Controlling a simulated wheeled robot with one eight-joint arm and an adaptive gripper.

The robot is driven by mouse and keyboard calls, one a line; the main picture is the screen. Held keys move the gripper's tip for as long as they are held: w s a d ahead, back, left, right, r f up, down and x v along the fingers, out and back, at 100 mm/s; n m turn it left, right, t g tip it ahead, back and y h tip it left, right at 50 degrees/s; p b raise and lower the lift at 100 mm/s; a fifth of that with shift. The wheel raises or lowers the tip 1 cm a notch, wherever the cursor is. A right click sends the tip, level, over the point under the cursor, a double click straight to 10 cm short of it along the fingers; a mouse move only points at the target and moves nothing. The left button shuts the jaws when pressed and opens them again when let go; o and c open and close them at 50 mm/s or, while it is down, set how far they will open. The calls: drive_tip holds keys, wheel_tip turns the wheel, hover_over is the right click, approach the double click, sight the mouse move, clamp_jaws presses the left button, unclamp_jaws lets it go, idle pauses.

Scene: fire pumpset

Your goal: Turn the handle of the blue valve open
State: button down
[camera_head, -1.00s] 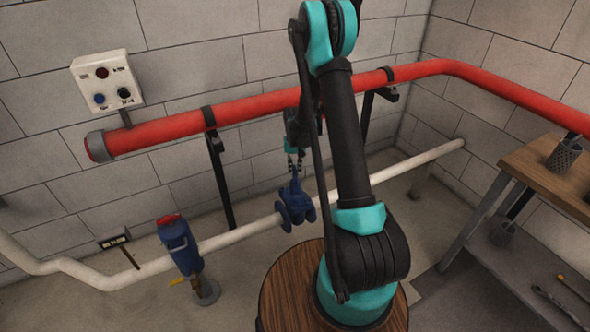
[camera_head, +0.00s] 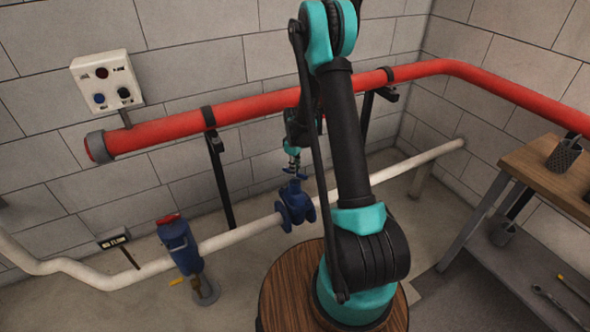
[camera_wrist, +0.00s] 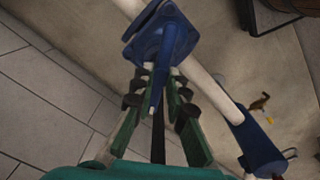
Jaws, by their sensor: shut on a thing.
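The blue valve (camera_head: 296,205) sits on the white pipe, left of my arm in the head view. In the wrist view its blue body (camera_wrist: 162,38) is at the top centre. Its narrow blue handle (camera_wrist: 156,92) runs from the body down between my fingers. My gripper (camera_wrist: 161,78) has a green finger with dark pads on each side of the handle and is shut on it. In the head view my gripper (camera_head: 293,168) is just above the valve body; its fingertips are small and hard to make out there.
The white pipe (camera_head: 240,236) runs along the wall below a thick red pipe (camera_head: 250,108). A blue post with a red top (camera_head: 178,245) stands left of the valve. A wooden workbench (camera_head: 535,165) is at right. A switch box (camera_head: 106,80) is mounted at upper left.

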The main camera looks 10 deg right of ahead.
drive_tip(key=n, duration=0.6)
drive_tip(key=shift+s, duration=0.15)
drive_tip(key=n, duration=0.6)
drive_tip(key=shift+n, duration=0.4)
drive_tip(key=n, duration=1.1)
drive_tip(key=shift+n, duration=0.3)
drive_tip(key=c, duration=1.5)
unclamp_jaws()
drive_tip(key=shift+c, duration=0.2)
drive_tip(key=shift+r, duration=0.1)
wheel_tip(320, 180, up, 12)
